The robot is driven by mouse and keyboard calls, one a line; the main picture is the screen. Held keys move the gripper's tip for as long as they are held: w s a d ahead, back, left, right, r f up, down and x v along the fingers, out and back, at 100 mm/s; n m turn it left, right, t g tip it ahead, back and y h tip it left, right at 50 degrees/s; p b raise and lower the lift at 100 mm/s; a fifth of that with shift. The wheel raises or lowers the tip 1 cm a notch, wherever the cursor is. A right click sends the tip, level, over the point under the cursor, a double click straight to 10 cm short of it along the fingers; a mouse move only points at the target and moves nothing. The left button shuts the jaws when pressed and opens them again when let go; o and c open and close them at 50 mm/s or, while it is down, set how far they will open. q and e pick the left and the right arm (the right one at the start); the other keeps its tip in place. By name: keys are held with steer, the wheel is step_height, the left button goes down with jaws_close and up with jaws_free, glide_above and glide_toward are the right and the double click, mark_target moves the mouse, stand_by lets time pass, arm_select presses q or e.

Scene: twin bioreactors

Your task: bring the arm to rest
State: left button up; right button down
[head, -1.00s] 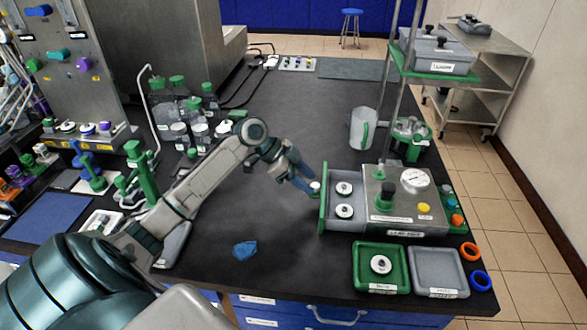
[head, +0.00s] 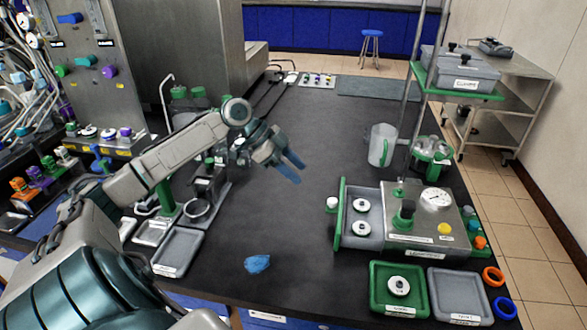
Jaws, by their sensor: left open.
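My left arm reaches in from the left over the dark bench (head: 275,215). Its gripper (head: 291,168) has blue-tipped fingers, apart and empty, in the air above the middle of the bench. It is up and to the left of the metal unit (head: 415,222) with a gauge. The unit's green-fronted drawer (head: 343,215) stands open, with two white-and-black round parts (head: 361,215) in it. A white knob (head: 332,203) shows on the drawer front, clear of the gripper. My right gripper is not in view.
A blue cloth-like piece (head: 257,263) lies on the bench. A green tray (head: 399,289) and a grey tray (head: 459,297) sit at the front right. A clear jug (head: 381,146) stands behind the metal unit. Glassware and stands crowd the left; the bench middle is open.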

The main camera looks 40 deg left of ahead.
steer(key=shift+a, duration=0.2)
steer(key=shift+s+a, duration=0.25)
